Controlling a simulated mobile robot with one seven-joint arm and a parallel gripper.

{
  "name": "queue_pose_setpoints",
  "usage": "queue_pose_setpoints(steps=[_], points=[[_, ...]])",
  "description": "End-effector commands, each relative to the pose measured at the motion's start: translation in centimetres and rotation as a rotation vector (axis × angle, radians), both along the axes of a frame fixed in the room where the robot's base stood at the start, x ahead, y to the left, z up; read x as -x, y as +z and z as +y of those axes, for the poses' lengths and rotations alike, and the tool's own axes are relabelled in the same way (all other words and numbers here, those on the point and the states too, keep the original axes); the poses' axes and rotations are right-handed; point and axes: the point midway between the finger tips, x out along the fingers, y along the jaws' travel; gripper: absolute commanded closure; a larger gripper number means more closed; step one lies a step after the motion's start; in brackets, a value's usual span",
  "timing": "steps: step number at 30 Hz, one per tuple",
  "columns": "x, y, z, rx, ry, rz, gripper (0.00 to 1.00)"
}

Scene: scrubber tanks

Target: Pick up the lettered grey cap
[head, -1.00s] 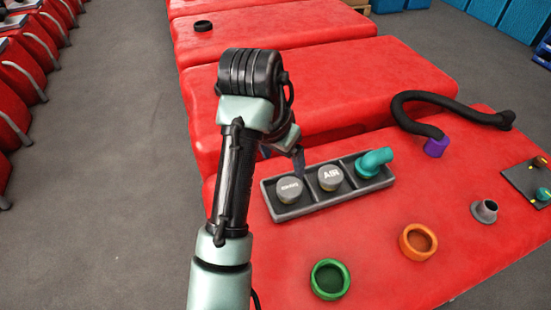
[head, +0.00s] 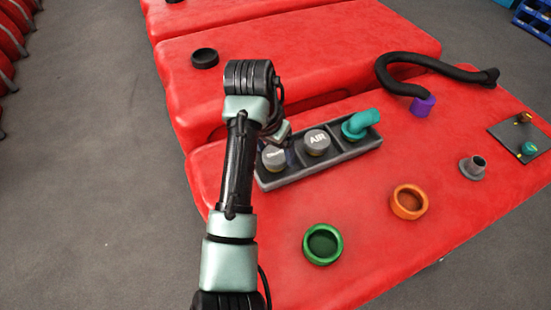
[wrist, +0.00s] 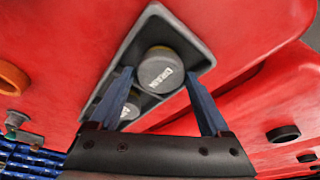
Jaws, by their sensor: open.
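Two lettered grey caps stand in a dark grey three-part tray (head: 328,165). The cap in the left compartment (head: 272,160) is partly hidden by my gripper in the head view; its lettering looks like DRAIN in the wrist view (wrist: 160,72). The cap marked AIR (head: 317,142) sits in the middle compartment and shows partly behind a finger in the wrist view (wrist: 131,107). My gripper (wrist: 158,72) is open and empty. Its blue fingers appear on either side of the DRAIN cap in the wrist view; I cannot tell whether they touch it.
A teal elbow (head: 361,124) sits in the tray's right compartment. A green ring (head: 323,245), an orange ring (head: 409,202) and a grey flanged fitting (head: 472,167) stand on the red tank. A black hose with a purple end (head: 423,105) lies behind. The tank's front left is clear.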

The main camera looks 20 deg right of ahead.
Motion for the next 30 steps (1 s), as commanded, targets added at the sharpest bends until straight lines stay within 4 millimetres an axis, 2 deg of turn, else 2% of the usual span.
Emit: queue_pose_setpoints(steps=[1, 4, 12, 22, 30], points=[[-0.07, -0.89, -0.09, -0.001, 0.001, 0.002, 0.19], [-0.2, -1.69, -0.29, -0.001, 0.001, 0.001, 0.19], [-0.27, -1.82, -0.38, -0.001, 0.0, -0.001, 0.19], [-0.28, -1.78, -0.37, 0.001, 0.0, -0.001, 0.78], [-0.31, -1.41, -0.38, 0.0, 0.0, -0.001, 0.8]])
